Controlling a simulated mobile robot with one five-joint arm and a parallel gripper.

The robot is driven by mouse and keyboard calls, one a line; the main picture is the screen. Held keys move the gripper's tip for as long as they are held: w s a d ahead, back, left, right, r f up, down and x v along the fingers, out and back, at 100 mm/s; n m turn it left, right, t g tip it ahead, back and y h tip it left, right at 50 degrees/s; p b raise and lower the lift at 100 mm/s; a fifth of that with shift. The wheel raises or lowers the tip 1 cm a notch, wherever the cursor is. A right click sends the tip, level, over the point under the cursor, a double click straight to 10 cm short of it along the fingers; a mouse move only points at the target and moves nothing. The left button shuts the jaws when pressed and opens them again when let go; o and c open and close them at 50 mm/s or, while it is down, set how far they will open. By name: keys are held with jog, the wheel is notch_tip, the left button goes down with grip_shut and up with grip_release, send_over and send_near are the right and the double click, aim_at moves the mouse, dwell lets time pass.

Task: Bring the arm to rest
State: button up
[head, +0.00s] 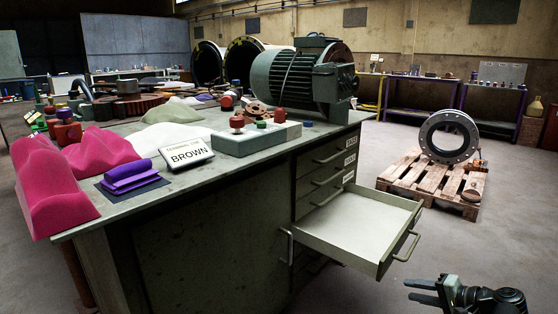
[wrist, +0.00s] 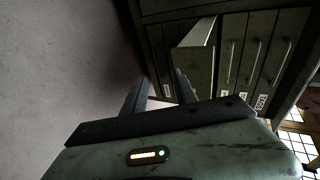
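My gripper (head: 414,291) is at the lower right of the head view, in front of and to the right of the pulled-out drawer (head: 355,218). Its two fingers point left and stand apart with nothing between them. In the wrist view, the fingers of my gripper (wrist: 160,92) also stand apart and empty. Beyond them the open drawer (wrist: 193,60) and the cabinet's closed drawer fronts show, turned on their side. The gripper touches nothing that I can see.
The workbench (head: 190,210) carries a motor (head: 300,78), a sign reading BROWN (head: 187,153) and pink foam (head: 95,155). A pallet (head: 430,180) with a flanged pipe ring (head: 449,137) stands behind at right. Open floor (head: 350,285) lies around the gripper.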

jog(key=s+a+r+n+g+h+p, duration=0.1)
jog(key=a+n+g+h+p, duration=0.5)
jog(key=a, duration=0.8)
jog(key=s+a+r+n+g+h+p, duration=0.15)
jog(key=a+n+g+p, duration=0.25)
jog(key=a+p, duration=0.75)
notch_tip(320, 180, up, 35)
jog(key=w+a+p, duration=0.1)
jog(key=a+p, duration=0.1)
jog(key=p, duration=3)
jog(key=shift+a+p, duration=0.3)
jog(key=shift+a, duration=0.1)
jog(key=shift+r, duration=0.1)
